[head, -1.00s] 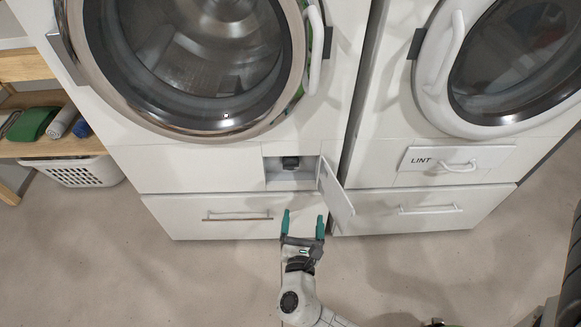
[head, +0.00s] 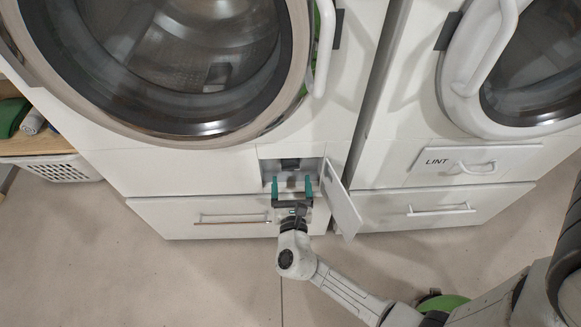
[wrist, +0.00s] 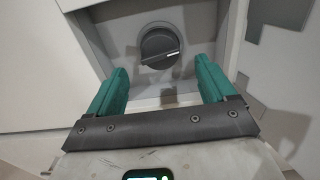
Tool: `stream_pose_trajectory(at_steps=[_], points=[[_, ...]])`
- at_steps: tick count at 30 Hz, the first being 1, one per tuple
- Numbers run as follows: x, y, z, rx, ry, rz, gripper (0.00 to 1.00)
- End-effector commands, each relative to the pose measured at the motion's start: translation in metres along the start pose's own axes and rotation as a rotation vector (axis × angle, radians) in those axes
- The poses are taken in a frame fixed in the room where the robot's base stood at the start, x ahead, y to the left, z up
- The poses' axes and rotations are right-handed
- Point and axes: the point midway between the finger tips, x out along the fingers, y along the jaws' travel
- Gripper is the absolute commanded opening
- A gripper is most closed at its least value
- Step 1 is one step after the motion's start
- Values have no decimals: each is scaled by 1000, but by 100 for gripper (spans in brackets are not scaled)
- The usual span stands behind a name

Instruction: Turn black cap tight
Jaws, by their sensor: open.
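The black cap (wrist: 160,47) is a round knob with a light mark along its ridge, set in the back of a small recess low on the left machine. In the wrist view it lies ahead of and between my fingertips, apart from both. In the head view the cap (head: 290,163) shows small and dark beyond my gripper (head: 291,184). My gripper is open, its two teal fingers at the mouth of the recess, with nothing between them. It also shows in the wrist view (wrist: 160,78).
The recess's white door (head: 342,205) stands open just right of my gripper. A drawer with a bar handle (head: 232,218) lies below. The right machine has a LINT panel (head: 475,164). A white basket (head: 62,168) stands at the far left.

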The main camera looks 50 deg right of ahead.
Motion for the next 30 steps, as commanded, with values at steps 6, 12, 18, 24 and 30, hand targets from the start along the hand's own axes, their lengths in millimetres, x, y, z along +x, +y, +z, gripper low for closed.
stream_pose_trajectory(at_steps=[6,12,18,24,30], points=[[38,0,-1,1,-2,-2,84],[56,-1,0,0,-1,-2,84],[59,0,0,0,0,0,84],[59,0,0,0,0,0,79],[59,0,0,0,0,0,60]])
